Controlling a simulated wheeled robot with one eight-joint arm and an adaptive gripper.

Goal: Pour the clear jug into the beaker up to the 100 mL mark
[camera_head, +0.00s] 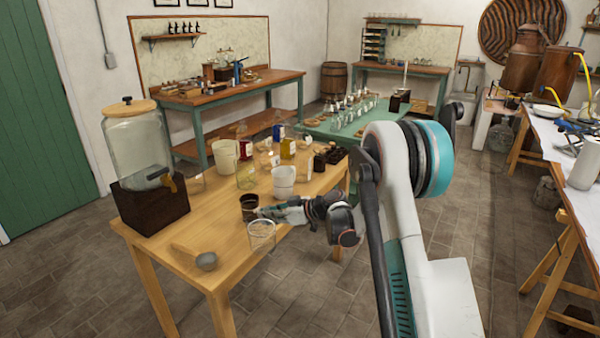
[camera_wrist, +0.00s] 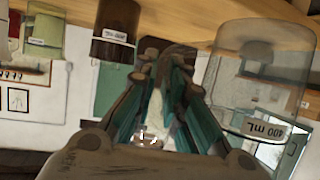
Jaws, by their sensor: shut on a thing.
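My gripper (camera_head: 257,211) reaches in low over the wooden table from the right. Its fingers (camera_wrist: 162,65) are nearly together on something, but I cannot make out what is between them. A clear glass vessel (camera_head: 262,236) is close beside the fingertips, at the table's front edge. It is large at the right of the upside-down wrist view (camera_wrist: 262,75), with a volume label. I cannot tell whether it is the jug or the beaker, or whether it touches a finger. Another clear vessel (camera_head: 246,177) is behind; a labelled clear one shows in the wrist view (camera_wrist: 45,35).
A dark brown cup (camera_head: 249,207) stands just behind the fingertips. A white tub (camera_head: 284,182), cream pail (camera_head: 226,156) and several bottles crowd the table's back. The left front has bare wood.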

